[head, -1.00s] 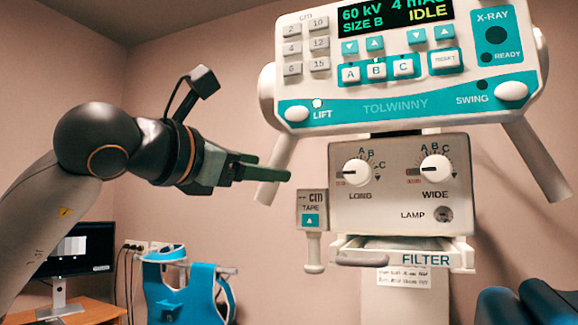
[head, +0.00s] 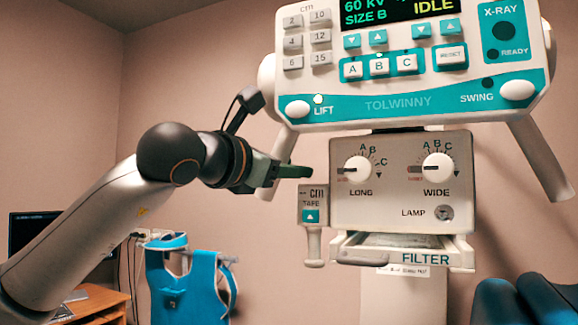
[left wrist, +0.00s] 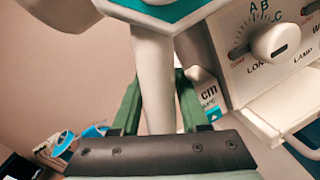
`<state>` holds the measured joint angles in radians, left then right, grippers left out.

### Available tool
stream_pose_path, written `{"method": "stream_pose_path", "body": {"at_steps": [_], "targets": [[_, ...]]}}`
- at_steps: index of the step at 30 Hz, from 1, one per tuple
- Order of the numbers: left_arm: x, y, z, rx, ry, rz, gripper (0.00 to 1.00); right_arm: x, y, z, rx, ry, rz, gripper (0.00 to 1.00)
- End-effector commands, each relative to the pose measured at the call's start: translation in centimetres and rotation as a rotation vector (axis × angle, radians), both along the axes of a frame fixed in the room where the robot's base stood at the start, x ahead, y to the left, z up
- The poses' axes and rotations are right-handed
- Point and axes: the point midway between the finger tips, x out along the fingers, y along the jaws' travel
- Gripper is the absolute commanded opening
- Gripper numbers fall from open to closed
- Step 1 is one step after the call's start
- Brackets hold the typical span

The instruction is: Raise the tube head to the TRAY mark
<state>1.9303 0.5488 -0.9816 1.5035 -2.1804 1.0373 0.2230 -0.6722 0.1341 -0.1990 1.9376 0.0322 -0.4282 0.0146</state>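The tube head (head: 410,105) is a white and teal control panel with a "LIFT" knob (head: 298,109) at its lower left and a "SWING" knob (head: 517,90) at its lower right. A slanting white handle bar (head: 271,189) hangs under its left end. My left gripper (head: 288,172) is at this bar; one finger crosses in front of it. In the left wrist view the bar (left wrist: 154,75) stands between the two open green fingers (left wrist: 158,103), with gaps on both sides. My right gripper is not in view. I see no TRAY mark.
The collimator box (head: 400,185) with two dials hangs under the panel, with a "TAPE" unit (head: 312,205) close to my left fingertips. A blue apron (head: 185,280) hangs behind at lower left, near a desk with a monitor (head: 32,232). Dark blue padding (head: 535,300) is at lower right.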

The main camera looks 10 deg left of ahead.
Motion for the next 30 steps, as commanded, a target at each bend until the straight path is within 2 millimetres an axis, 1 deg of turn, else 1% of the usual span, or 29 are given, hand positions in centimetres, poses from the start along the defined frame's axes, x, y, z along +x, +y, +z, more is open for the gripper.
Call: {"method": "stream_pose_path", "body": {"at_steps": [1,2,11,30], "targets": [[-0.01,0.02,0.01,0.000,0.000,0.000,0.37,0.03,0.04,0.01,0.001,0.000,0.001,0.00],[-0.01,0.02,0.01,0.000,0.000,0.000,0.34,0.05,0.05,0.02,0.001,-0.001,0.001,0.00],[-0.02,0.04,0.01,0.000,0.000,0.000,0.00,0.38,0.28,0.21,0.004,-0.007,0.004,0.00],[-0.02,0.04,0.01,-0.001,0.000,0.000,0.00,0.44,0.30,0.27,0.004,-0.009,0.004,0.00]]}}
